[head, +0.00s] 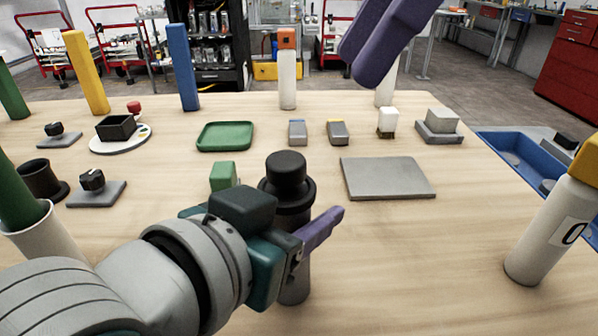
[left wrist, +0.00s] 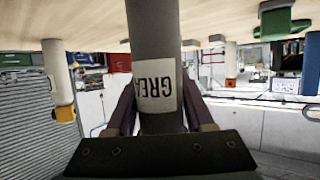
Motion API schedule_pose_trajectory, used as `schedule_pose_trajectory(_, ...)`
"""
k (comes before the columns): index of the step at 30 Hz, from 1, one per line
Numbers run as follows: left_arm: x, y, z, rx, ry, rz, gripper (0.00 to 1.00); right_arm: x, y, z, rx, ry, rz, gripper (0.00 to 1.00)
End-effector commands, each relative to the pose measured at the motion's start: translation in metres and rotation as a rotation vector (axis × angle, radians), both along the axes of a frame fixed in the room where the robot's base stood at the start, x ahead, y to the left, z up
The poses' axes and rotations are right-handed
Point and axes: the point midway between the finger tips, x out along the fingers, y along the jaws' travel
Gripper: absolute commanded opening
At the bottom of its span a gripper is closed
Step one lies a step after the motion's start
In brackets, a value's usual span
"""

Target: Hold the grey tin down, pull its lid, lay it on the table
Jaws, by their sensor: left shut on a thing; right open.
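The grey tin (head: 296,287) stands upright on the table, partly hidden behind my left gripper. Its black lid (head: 286,172), with a wide knob, sits on top. My left gripper (head: 318,232) is shut around the tin's body below the lid. In the left wrist view the tin (left wrist: 152,45) runs between the purple fingers, and its white label reads "GREA", partly cut off. My right gripper (head: 368,55) is open and empty, high over the back of the table, right of the lid and apart from it.
A flat grey plate (head: 388,178) lies right of the tin. A green block (head: 222,176) stands close on its left. A green tray (head: 225,136) and small boxes (head: 298,131) lie behind. A white bottle (head: 548,235) stands at right. Bare table lies in front of the plate.

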Motion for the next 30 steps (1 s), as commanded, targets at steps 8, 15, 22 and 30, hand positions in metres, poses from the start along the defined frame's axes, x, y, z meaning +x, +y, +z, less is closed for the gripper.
schedule_pose_trajectory(8,0.000,0.000,0.000,0.000,0.000,0.000,0.00,0.000,0.000,0.000,-0.001,-0.001,0.002,0.72)
schedule_pose_trajectory(15,0.000,0.000,0.000,0.000,0.000,0.000,0.00,-0.013,0.033,0.005,-0.164,-0.158,0.346,0.99)
schedule_pose_trajectory(22,0.000,0.000,0.000,0.000,0.000,0.000,0.00,-0.027,0.064,0.014,-0.513,-0.387,0.904,0.99)
schedule_pose_trajectory(30,0.000,0.000,0.000,0.000,0.000,0.000,0.00,-0.027,0.069,0.012,-0.684,-0.452,1.122,0.99)
